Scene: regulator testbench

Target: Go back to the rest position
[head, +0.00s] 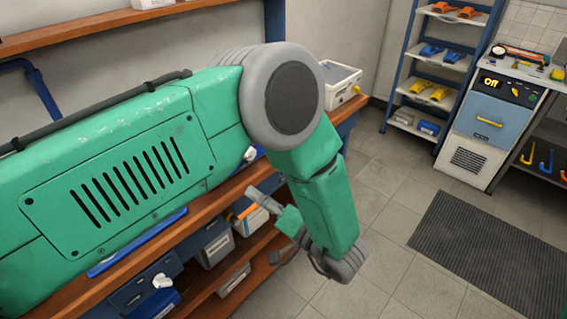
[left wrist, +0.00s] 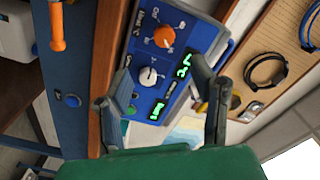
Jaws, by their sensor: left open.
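My left gripper (head: 268,208) is in front of the wooden workbench in the head view, at the end of my bent green arm. In the left wrist view its two grey fingers (left wrist: 164,108) stand apart with nothing between them. Beyond them is a blue regulator panel (left wrist: 184,24) with an orange knob (left wrist: 164,37), a white knob (left wrist: 148,76) and green lit digits. I cannot tell from the picture how far the fingers are from it. My upper arm hides much of the bench in the head view. My right gripper is not in view.
The workbench (head: 188,240) has drawers and bins (head: 216,249) below. A white box (head: 340,82) stands on its far end. A blue shelf rack (head: 440,55) and a blue-doored unit (head: 485,120) stand at the back right. The tiled floor around the dark mat (head: 490,250) is clear.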

